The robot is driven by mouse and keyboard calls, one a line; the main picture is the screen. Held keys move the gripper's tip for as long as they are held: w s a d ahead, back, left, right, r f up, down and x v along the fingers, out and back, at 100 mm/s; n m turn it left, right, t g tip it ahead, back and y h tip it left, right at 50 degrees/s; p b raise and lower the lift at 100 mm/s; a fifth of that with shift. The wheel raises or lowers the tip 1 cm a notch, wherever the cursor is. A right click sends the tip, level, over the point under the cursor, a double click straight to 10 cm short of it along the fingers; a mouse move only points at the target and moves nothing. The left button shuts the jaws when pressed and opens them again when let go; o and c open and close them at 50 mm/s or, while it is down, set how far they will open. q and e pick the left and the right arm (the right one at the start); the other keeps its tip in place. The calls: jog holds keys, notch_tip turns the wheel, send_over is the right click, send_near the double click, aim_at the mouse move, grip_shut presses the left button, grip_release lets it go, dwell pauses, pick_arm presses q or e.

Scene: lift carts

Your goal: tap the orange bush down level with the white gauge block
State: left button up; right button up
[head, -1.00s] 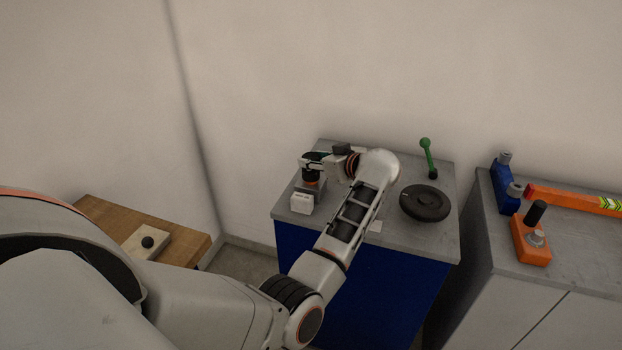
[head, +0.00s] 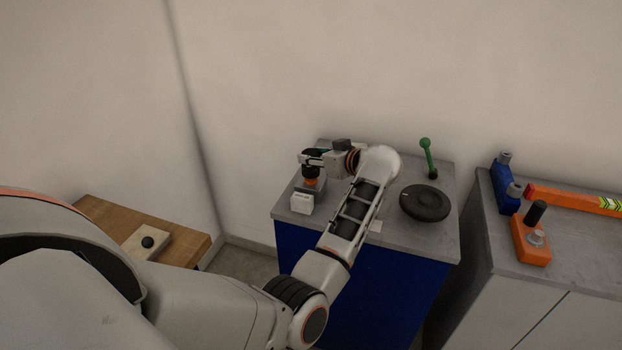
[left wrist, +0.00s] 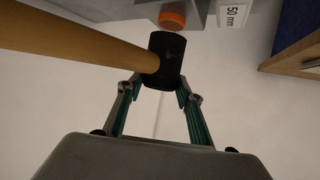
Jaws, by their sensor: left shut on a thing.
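The orange bush (head: 312,182) stands upright in a grey block on the blue cart, and its top shows in the left wrist view (left wrist: 172,19). The white gauge block (head: 302,203) stands beside it, marked 50 mm in the left wrist view (left wrist: 233,13). My left gripper (head: 313,159) is shut on a mallet's black head (left wrist: 166,58), whose tan handle (left wrist: 80,42) runs off to the left in the wrist view. The head is just above the bush; a small gap seems to show. My right gripper is not in view.
A black handwheel (head: 425,203) and a green-knobbed lever (head: 427,158) are on the cart's right side. A grey cabinet (head: 510,266) stands further right with orange and blue fixtures. A wooden table (head: 187,245) with a black knob is at left.

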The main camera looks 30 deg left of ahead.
pick_arm(q)
jog(key=shift+d, duration=0.1)
jog(key=shift+d+r, duration=0.1)
jog(key=shift+r, duration=1)
